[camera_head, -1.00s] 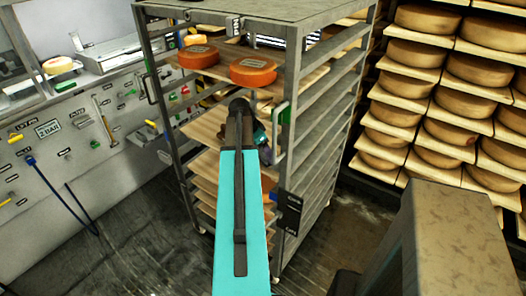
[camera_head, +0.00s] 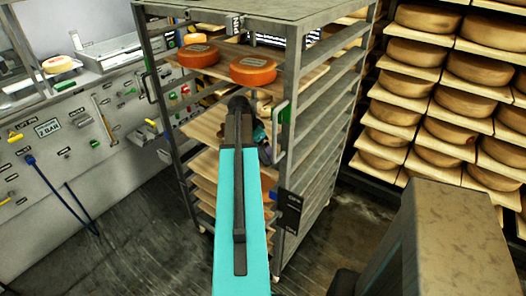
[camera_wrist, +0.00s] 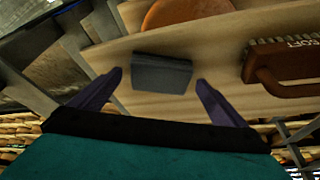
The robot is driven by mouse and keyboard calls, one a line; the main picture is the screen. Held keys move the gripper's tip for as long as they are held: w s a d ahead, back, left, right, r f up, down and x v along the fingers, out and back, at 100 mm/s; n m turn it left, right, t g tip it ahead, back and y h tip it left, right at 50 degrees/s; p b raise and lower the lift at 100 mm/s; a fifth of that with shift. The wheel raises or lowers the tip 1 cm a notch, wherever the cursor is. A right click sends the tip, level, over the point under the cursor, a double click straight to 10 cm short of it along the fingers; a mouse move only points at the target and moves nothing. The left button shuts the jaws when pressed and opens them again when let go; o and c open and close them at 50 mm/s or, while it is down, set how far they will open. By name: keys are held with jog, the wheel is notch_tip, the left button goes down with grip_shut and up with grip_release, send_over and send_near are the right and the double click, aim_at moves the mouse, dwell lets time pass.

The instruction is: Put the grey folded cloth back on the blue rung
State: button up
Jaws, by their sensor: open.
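The grey folded cloth (camera_wrist: 162,73) lies on a pale wooden board in the wrist view, as a small dark grey block. My gripper (camera_wrist: 159,79) is open, with its two purple fingers apart on either side of the cloth's near edge. It holds nothing, and I cannot tell how much gap is left to the cloth. In the head view my arm reaches into the metal rack and hides most of my gripper and the cloth. A small blue piece (camera_head: 275,193) shows on the rack's front post beside a dark label; I cannot tell whether it is the blue rung.
A brush (camera_wrist: 285,62) lies right of the cloth, and a round orange-brown cheese (camera_wrist: 185,12) lies beyond it. The rack (camera_head: 300,150) has close-set boards and posts around my arm. Two orange cheeses (camera_head: 253,70) sit on an upper board. Cheese shelves stand at the right.

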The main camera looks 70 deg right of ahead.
jog(key=b+v, duration=0.1)
jog(key=v, duration=0.3)
jog(key=shift+w+a+r, duration=0.1)
jog(key=shift+r, duration=0.05)
jog(key=w+a+b, duration=0.2)
jog(key=w+a, duration=0.5)
jog(key=a, duration=0.2)
jog(key=shift+a, duration=0.3)
jog(key=shift+w, duration=0.15)
jog(key=w+a+f+n+y, duration=0.1)
jog(key=w+a+f+n, duration=0.3)
jog(key=a+f, duration=0.5)
jog(key=w+a+f+n+y, duration=0.1)
jog(key=w+a+f+n, duration=0.3)
jog(key=a+f, duration=0.5)
jog(key=w+a+f+n, duration=0.4)
jog(key=a+f, duration=0.4)
jog(key=f, duration=0.1)
jog(key=s+a+f+n+g+y, duration=0.1)
jog(key=s+a+f+n, duration=0.15)
jog(key=a+f, duration=0.4)
jog(key=s+a+f+n, duration=0.2)
jog(key=a+f+n, duration=0.2)
jog(key=a, duration=0.5)
jog(key=s+a+f+n+g, duration=0.2)
jog(key=s+a+f+n, duration=0.5)
jog(key=s+a, duration=0.5)
jog(key=shift+s+a+f+y, duration=0.25)
jog(key=shift+a+f+y, duration=0.05)
jog(key=shift+a+f, duration=0.6)
